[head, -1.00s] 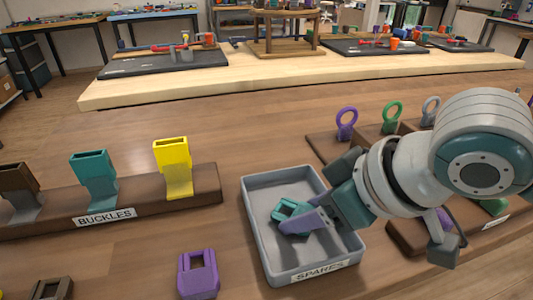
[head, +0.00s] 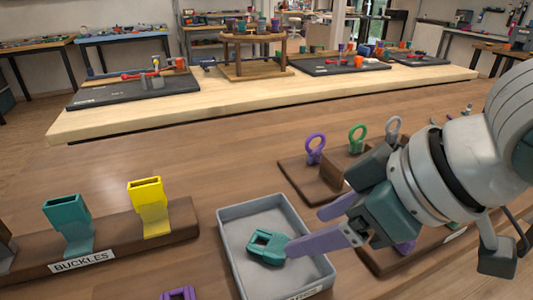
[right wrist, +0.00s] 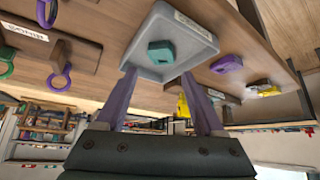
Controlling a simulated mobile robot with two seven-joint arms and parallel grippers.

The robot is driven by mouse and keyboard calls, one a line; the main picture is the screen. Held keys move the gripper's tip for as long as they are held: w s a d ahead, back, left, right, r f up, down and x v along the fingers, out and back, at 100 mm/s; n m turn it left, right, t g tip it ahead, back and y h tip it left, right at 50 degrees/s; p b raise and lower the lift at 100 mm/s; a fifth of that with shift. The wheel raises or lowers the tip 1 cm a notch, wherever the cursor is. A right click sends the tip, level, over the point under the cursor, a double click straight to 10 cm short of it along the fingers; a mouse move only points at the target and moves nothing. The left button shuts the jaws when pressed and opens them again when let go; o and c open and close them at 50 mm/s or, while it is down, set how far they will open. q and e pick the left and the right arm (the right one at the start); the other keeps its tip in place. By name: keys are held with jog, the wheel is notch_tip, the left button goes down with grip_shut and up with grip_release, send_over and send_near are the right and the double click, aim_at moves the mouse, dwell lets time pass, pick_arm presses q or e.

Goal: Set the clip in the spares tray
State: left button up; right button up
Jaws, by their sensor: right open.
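The teal clip (head: 267,247) lies on the floor of the grey spares tray (head: 231,209). In the right wrist view the clip (right wrist: 161,52) sits inside the tray (right wrist: 205,30), clear of my fingers. My right gripper (head: 322,226) is open and empty, with its purple fingers spread over the tray's right side. One fingertip overlaps the clip's right edge in the head view. The right gripper also shows in the right wrist view (right wrist: 160,100). My left gripper is not in view.
The buckles rack (head: 110,240) with teal and yellow buckles stands left of the tray. A purple clip (head: 180,293) lies at the bottom edge. A rack with purple (head: 315,146) and green (head: 357,137) rings stands behind my right gripper.

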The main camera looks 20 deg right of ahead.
jog(key=s+d+f+m+g+h, duration=0.1)
jog(key=s+m, duration=0.1)
jog(key=s, duration=0.5)
jog(key=s+d+f+m+g+h, duration=0.1)
jog(key=s+d+m+h, duration=0.1)
jog(key=s, duration=0.6)
jog(key=shift+f+g, duration=0.35)
jog(key=shift+g, duration=0.05)
jog(key=shift+d, duration=0.1)
notch_tip(320, 180, up, 54)
jog(key=p, duration=5.4)
jog(key=shift+p, duration=0.3)
